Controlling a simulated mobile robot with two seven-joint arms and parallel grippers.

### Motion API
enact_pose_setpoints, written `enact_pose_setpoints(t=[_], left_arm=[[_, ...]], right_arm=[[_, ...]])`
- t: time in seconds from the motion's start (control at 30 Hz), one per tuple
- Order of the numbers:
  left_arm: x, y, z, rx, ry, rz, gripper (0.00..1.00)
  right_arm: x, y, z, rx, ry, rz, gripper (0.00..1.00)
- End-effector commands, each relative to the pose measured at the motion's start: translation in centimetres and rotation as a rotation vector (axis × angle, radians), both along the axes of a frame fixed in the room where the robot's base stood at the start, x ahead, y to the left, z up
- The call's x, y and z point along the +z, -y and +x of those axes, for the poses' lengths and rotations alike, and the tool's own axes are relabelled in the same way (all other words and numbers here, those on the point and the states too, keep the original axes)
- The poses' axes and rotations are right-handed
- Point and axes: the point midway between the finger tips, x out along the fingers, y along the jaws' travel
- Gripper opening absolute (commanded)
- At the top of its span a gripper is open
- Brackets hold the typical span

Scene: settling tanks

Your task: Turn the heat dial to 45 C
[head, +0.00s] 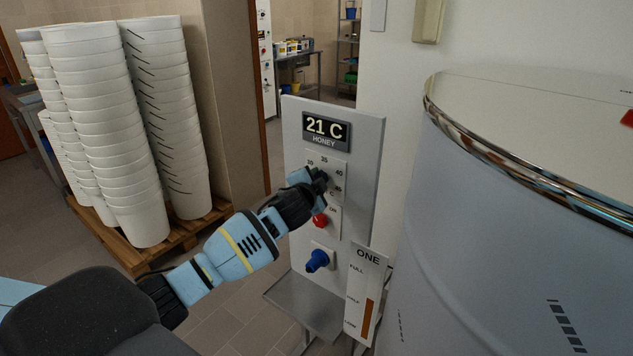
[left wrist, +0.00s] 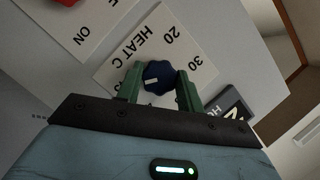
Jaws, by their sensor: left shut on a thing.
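The heat dial (left wrist: 159,74) is a dark blue lobed knob on a white plate (left wrist: 112,67) marked HEAT C, with 20 and 30 readable in the left wrist view. A short pale mark shows on the knob, towards the lower left of its face there. My left gripper (head: 317,181) is shut on the dial, one green finger on each side. In the head view the gripper mostly hides the dial. The display (head: 325,130) above it reads 21 C, HONEY. My right gripper is in neither view.
On the same grey panel (head: 365,140), a red knob (head: 320,220) and a blue handle (head: 317,261) sit below the dial. A large metal tank (head: 500,230) stands close at right. Stacked white buckets (head: 125,120) stand on a pallet at left. A ONE level gauge (head: 366,295) is low beside the panel.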

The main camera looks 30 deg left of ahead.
Motion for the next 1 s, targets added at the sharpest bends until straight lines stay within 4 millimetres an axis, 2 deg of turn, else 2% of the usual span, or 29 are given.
enact_pose_setpoints(t=[0.03,0.4,0.43,0.6,1.0], left_arm=[[0.64,-0.13,0.11,0.000,0.012,0.007,0.14],[0.65,-0.20,0.10,0.002,0.011,0.012,0.14],[0.65,-0.20,0.10,0.002,0.011,0.012,0.39],[0.46,-0.16,0.06,0.002,0.007,0.011,0.59],[0.15,0.00,-0.43,0.002,0.001,0.009,0.59]], right_arm=[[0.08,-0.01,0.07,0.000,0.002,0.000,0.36],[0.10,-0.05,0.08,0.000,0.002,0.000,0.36],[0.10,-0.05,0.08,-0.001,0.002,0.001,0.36],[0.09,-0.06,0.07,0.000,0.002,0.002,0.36],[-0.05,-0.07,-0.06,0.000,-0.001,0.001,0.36]])
